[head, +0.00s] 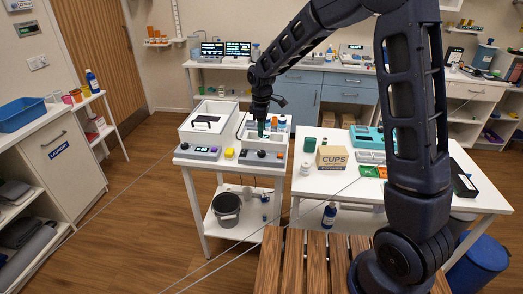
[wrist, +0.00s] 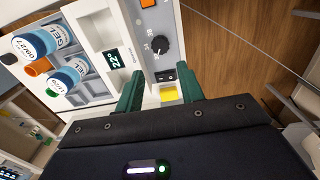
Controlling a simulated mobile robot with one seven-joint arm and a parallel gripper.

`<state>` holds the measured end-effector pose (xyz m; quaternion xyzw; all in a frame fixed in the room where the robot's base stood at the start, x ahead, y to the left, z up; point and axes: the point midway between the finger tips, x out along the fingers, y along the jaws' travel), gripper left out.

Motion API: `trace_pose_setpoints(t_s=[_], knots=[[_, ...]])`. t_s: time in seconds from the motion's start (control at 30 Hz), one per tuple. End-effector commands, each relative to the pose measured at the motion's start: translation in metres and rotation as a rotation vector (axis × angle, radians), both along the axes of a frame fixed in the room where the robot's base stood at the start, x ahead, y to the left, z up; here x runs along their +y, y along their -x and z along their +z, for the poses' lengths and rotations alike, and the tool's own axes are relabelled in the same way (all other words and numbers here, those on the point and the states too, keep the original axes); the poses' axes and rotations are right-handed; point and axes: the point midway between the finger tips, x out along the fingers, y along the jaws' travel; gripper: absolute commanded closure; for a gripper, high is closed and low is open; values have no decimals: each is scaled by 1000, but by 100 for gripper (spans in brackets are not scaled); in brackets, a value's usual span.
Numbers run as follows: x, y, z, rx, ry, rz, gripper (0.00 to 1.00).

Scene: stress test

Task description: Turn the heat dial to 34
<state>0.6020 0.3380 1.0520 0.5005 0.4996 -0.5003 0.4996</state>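The heat dial (wrist: 160,46) is a small round black knob with number marks around it, on the pale front panel of the warmer (wrist: 140,30). A display (wrist: 114,58) on the warmer appears to read 22°. My gripper (wrist: 160,88) is open, with two green fingers apart and nothing held. In the wrist view the dial lies beyond the fingertips, not between them. In the head view my gripper (head: 263,127) hangs over the warmer (head: 262,160) on the small white table.
An orange switch (wrist: 148,3) and a black switch (wrist: 166,75) flank the dial. A yellow patch (wrist: 168,93) shows between the fingers. Another device (head: 198,153) stands left; a CUPS box (head: 332,157) is on the right table.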

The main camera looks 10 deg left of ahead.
Motion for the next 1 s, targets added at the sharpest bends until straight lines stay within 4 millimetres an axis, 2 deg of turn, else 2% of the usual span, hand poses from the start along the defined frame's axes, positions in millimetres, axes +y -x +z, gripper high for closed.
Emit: trace_pose_setpoints(t_s=[0.17, 0.5, 0.7, 1.0], knots=[[1, 0, -15, 2, 2, 3, 62], [0, 1, -71, 3, 3, 2, 62], [1, 0, -96, 2, 1, 2, 62], [0, 0, -108, 0, 0, 1, 62]])
